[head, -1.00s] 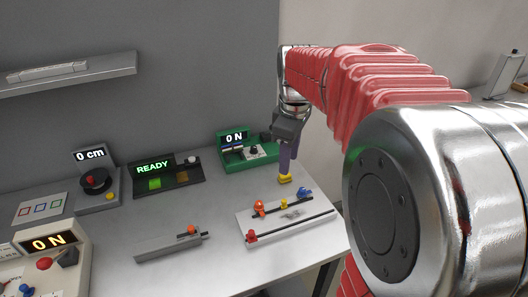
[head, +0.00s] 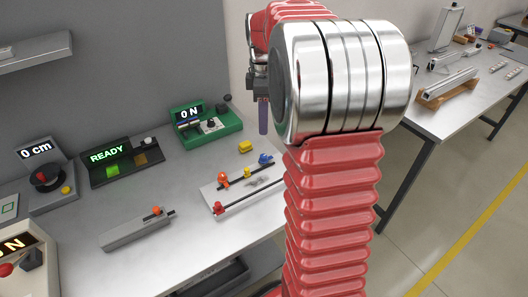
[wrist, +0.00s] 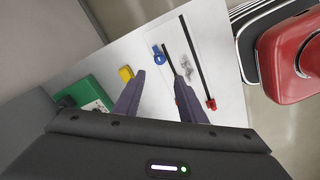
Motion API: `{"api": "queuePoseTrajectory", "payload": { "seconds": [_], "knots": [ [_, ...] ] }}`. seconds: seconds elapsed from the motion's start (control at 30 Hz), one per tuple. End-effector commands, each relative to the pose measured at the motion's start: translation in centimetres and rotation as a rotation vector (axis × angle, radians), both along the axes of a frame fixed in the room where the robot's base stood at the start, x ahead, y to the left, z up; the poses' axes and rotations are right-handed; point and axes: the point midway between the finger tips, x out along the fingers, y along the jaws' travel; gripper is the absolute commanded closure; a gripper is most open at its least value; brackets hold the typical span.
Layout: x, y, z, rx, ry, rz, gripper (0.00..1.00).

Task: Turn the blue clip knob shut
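The blue clip knob (head: 265,159) sits at the far right end of a black rail on a white board (head: 207,189). In the wrist view the blue knob (wrist: 158,56) lies beyond the gap between my fingertips, apart from them. My gripper (head: 263,132) hangs above the table behind the board, partly hidden by my arm. In the wrist view my gripper (wrist: 160,76) has its two purple-grey fingers spread, with nothing between them. An orange knob (head: 222,181) sits at the same rail's other end. A red knob (head: 218,208) sits on the nearer rail.
A yellow block (head: 245,147) stands on the table just behind the board. A green box reading 0 N (head: 212,124) stands behind that. A grey bar with an orange knob (head: 138,228) lies left of the board. The table between them is clear.

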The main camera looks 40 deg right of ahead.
Motion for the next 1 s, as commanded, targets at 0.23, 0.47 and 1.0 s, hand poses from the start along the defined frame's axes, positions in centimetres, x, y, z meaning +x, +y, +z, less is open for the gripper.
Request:
{"api": "queuePoseTrajectory", "payload": {
  "seconds": [0.23, 0.47, 1.0],
  "knots": [
    [-0.1, 0.1, -2.7, 0.001, 0.002, 0.0, 0.63],
    [0.0, 0.1, -6.3, 0.001, 0.003, 0.0, 0.63],
    [0.0, 0.1, -13.1, 0.0, 0.0, 0.0, 0.63]
  ]
}}
